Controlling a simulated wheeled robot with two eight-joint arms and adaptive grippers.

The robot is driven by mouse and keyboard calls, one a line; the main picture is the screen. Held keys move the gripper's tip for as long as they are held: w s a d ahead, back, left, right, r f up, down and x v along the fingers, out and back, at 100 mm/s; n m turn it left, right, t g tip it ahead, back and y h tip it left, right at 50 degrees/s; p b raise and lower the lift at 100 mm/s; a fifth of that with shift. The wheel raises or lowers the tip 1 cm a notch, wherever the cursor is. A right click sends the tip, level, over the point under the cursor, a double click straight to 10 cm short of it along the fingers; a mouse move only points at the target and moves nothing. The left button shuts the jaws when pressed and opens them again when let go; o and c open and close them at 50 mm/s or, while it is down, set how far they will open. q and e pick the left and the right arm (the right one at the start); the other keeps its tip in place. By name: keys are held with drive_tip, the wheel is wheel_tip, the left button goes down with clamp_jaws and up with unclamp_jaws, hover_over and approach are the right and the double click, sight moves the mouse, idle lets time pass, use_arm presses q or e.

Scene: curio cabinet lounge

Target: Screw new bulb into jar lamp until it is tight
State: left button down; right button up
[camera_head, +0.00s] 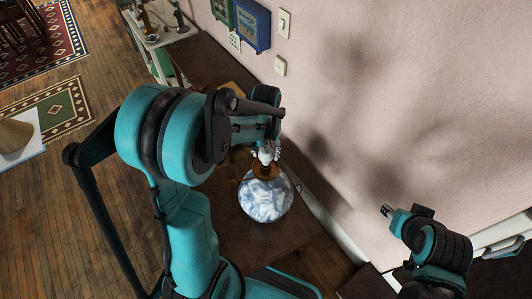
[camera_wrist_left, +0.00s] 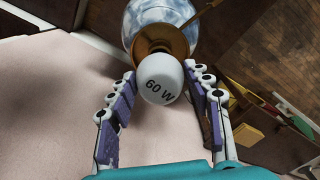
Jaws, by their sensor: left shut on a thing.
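The jar lamp (camera_head: 266,202) is a round blue-and-white jar with a brass-coloured top, standing on a dark brown cabinet top. It also shows at the top of the left wrist view (camera_wrist_left: 155,20). A white bulb marked "60 W" (camera_wrist_left: 160,80) is in line with the brass socket (camera_wrist_left: 158,42).
The pink wall (camera_head: 400,90) rises close behind the lamp, with a light switch (camera_head: 284,23) and hanging frames. A white shelf (camera_head: 160,32) with small objects stands at the upper left. The wooden floor (camera_head: 80,205) and rugs lie left. My left arm hides part of the cabinet top.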

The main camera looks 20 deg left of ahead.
use_arm(q)
drive_tip(key=m, duration=0.5)
drive_tip(key=shift+f+b, duration=0.1)
drive_tip(key=shift+b, duration=0.3)
drive_tip(key=m, duration=0.4)
drive_tip(key=shift+m, duration=0.4)
drive_tip(key=c, duration=0.8)
unclamp_jaws()
drive_tip(key=shift+n+b, duration=0.3)
